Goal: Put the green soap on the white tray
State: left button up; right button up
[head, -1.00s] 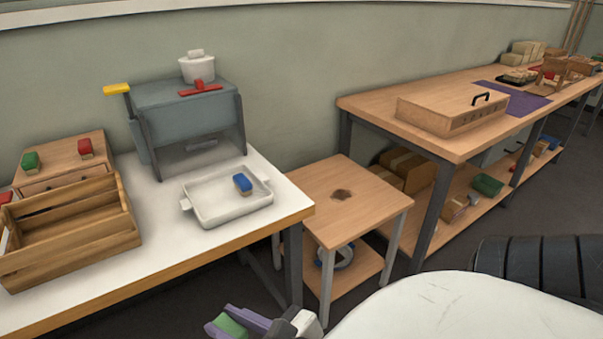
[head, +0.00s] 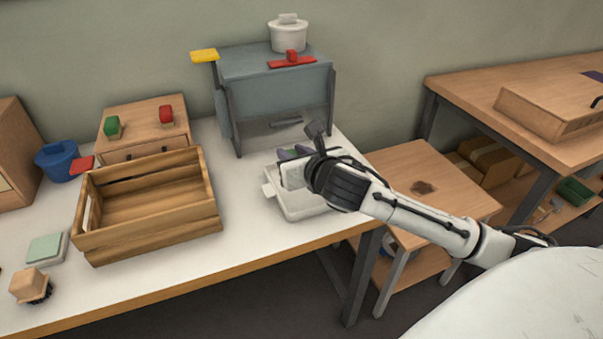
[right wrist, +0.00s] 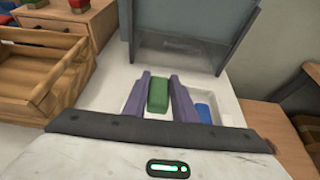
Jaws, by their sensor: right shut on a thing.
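The white tray (head: 303,207) stands on the white table near its right end, partly hidden by my right arm in the head view. It also shows in the right wrist view (right wrist: 230,109), with a blue block (right wrist: 203,112) in it. My right gripper (head: 292,153) is over the tray's far side. Its purple fingers are shut on the green soap (right wrist: 158,94), which lies between them in the right wrist view. In the head view the soap is hidden by the gripper. I cannot tell whether the soap touches the tray. My left gripper is not in view.
A grey machine (head: 270,95) with a clear front stands just behind the tray. An empty wooden crate (head: 150,240) is to the left. Behind it a small drawer cabinet (head: 143,125) bears a green and a red block. A low wooden side table (head: 440,185) is to the right.

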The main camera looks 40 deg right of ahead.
jog(key=shift+w+d+f, duration=0.3)
jog(key=shift+w+d, duration=0.05)
jog(key=shift+w, duration=0.25)
notch_tip(320, 180, down, 4)
jog(key=shift+s+f+b, duration=0.15)
jog(key=shift+b, duration=0.55)
jog(key=shift+f, duration=0.55)
notch_tip(320, 180, down, 3)
jog(key=shift+f+b, duration=0.1)
jog(key=shift+b, duration=0.4)
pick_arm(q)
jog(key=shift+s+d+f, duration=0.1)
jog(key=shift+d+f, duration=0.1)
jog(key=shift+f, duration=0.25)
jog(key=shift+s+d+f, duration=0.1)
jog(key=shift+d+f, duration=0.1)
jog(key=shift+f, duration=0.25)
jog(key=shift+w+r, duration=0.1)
pick_arm(e)
jog(key=o, duration=1)
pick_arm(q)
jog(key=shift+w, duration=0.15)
pick_arm(e)
jog(key=shift+o, duration=0.2)
